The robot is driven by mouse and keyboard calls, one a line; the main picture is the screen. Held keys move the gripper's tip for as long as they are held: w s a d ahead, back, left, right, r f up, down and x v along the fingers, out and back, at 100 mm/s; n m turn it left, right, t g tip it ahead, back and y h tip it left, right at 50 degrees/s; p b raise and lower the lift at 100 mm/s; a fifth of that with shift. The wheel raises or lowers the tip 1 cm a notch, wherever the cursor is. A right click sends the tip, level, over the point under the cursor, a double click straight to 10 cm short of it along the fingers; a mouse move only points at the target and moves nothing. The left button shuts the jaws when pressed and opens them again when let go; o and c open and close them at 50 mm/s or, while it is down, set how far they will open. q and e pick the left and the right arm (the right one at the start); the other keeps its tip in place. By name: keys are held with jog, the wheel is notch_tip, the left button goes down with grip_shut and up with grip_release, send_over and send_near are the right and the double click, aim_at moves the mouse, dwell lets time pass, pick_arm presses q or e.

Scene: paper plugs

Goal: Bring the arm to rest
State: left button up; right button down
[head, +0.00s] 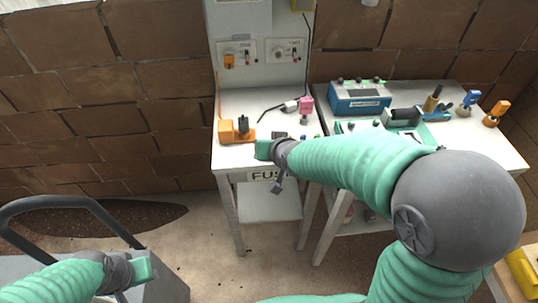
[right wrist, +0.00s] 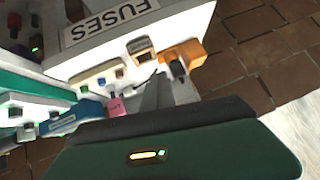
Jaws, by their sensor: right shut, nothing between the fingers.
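My right arm reaches in from the right in the head view, over the front of the tables. Its gripper (head: 281,180) hangs at the front edge of the fuse table (head: 232,165), near the FUSES label. The right wrist view shows its fingers (right wrist: 168,98) together with nothing held between them. My left gripper (head: 118,292) is at the lower left of the head view, over a grey surface and away from the tables. Its fingertips are too small and cut off to tell whether they are open.
An orange block with a black plug (head: 236,130), a pink plug (head: 305,104) and a cable lie on the fuse table. A blue device (head: 359,98) and several small plugs are on the right table (head: 490,140). A black cart handle (head: 70,203) stands at left.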

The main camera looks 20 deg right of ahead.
jog(key=shift+s+a+f, duration=0.1)
jog(key=shift+s+f, duration=0.15)
jog(key=shift+s, duration=0.15)
jog(key=s+f+n+g+p, duration=0.1)
jog(key=s+f+g, duration=0.2)
jog(key=s, duration=0.6)
jog(key=s+f+n+g, duration=0.2)
jog(key=s+f+g, duration=0.2)
jog(key=s, duration=0.6)
jog(key=shift+f+n+p, duration=0.3)
jog(key=shift+f+p, duration=0.05)
jog(key=shift+f, duration=0.1)
jog(key=shift+a, duration=0.1)
